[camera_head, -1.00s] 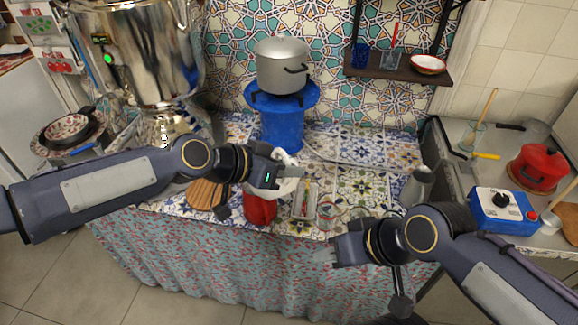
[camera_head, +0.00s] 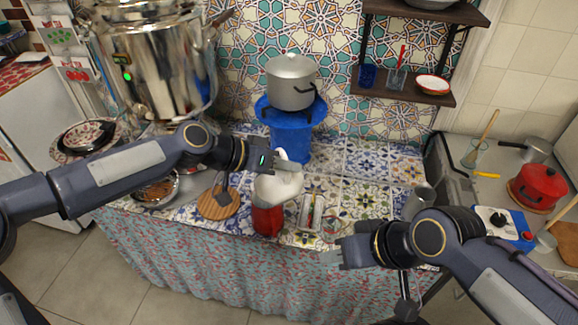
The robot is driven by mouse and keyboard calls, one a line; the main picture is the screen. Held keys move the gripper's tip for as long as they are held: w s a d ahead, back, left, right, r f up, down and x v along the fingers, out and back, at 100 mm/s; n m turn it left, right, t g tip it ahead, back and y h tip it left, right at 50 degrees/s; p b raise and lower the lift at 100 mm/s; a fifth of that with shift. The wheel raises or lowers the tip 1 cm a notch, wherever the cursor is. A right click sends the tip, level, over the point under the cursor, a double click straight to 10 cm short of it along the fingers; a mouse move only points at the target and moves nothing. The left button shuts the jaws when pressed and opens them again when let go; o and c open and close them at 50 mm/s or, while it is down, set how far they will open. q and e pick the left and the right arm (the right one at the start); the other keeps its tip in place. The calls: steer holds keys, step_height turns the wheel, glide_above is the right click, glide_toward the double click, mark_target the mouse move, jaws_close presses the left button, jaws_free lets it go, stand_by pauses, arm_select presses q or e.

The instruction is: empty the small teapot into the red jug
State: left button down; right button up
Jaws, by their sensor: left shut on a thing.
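The small white teapot (camera_head: 281,187) is held by my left gripper (camera_head: 268,166), which is shut on it. The teapot looks tilted and is right above the red jug (camera_head: 267,221), overlapping its top in the picture. The jug stands upright near the front edge of the tiled counter. The teapot hides the jug's mouth, and I cannot tell whether the two touch or whether liquid is flowing. My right gripper (camera_head: 332,258) is in front of the counter's edge, apart from both; its fingers are too small to read.
A round wooden board (camera_head: 218,203) lies left of the jug. A small tray (camera_head: 311,213) is close on its right, and a metal cup (camera_head: 419,200) stands further right. A blue stand (camera_head: 289,136) bears a grey pot (camera_head: 291,82) behind. A big samovar (camera_head: 163,65) is at the left.

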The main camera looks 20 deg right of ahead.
mark_target(281, 149)
arm_select(q)
steer(key=shift+w+a+r+n+g+p, duration=0.1)
steer(key=shift+w+r+n+g+p, duration=0.15)
steer(key=shift+w+r+p, duration=0.45)
steer(key=shift+w+r+n+g+p, duration=0.25)
steer(key=shift+w+r+p, duration=0.15)
steer(key=shift+w+p, duration=0.5)
steer(key=w+r+n+g+h, duration=0.1)
steer(key=w+r+n+g, duration=0.1)
steer(key=w, duration=0.7)
steer(key=shift+a+n+g, duration=0.4)
steer(key=shift+a+n, duration=0.05)
steer(key=shift+n, duration=0.05)
steer(key=shift+r, duration=0.1)
stand_by(2.5)
